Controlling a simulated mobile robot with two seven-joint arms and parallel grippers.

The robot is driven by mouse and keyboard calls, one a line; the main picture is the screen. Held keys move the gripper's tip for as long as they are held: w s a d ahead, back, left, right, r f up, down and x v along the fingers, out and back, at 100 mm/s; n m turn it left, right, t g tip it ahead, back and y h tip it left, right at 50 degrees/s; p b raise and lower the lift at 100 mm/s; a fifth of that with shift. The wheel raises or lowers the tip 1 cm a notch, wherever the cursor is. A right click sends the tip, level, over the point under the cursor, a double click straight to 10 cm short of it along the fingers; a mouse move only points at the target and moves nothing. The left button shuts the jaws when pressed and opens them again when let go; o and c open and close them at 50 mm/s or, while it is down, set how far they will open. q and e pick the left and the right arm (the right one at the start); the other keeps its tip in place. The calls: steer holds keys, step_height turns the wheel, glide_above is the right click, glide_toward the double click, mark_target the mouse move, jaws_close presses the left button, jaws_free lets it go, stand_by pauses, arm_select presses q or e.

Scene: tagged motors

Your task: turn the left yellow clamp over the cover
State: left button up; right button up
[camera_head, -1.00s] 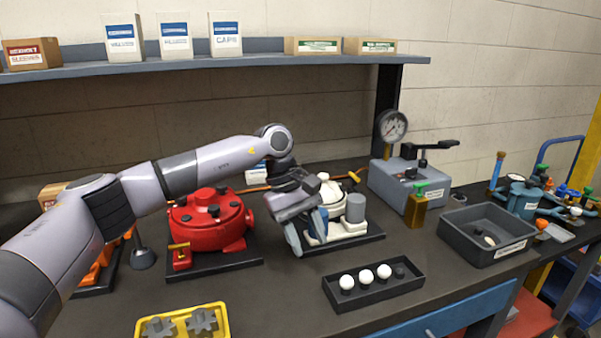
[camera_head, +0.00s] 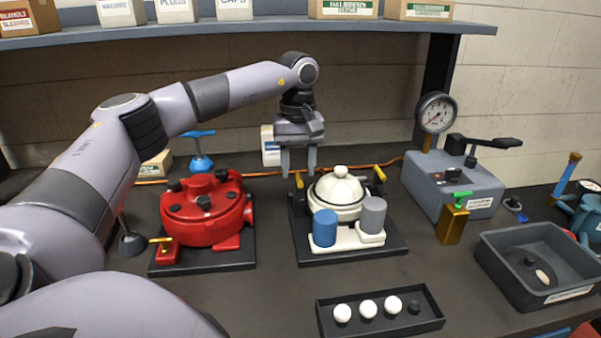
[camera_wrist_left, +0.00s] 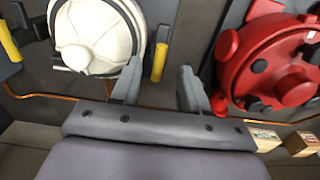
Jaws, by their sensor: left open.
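The white motor has a domed white cover (camera_head: 340,190), which also shows in the left wrist view (camera_wrist_left: 92,35). The left yellow clamp (camera_head: 299,181) stands upright at the cover's left side, and a second yellow clamp (camera_head: 380,173) is at its right. My left gripper (camera_head: 298,173) points down just above the left clamp, fingers apart and empty. In the left wrist view the left clamp (camera_wrist_left: 160,60) shows between the open fingers (camera_wrist_left: 163,75). I cannot tell whether a finger touches it. My right gripper is not in view.
A red motor (camera_head: 203,212) stands close on the left. Blue and grey cylinders (camera_head: 325,228) stand before the cover. A tray of white knobs (camera_head: 380,328), a grey bin (camera_head: 540,262) and a gauge unit (camera_head: 455,188) are rightward. A shelf (camera_head: 250,28) runs behind.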

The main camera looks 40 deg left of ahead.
arm_select(q)
steer(key=shift+f, duration=1.4)
jaws_close()
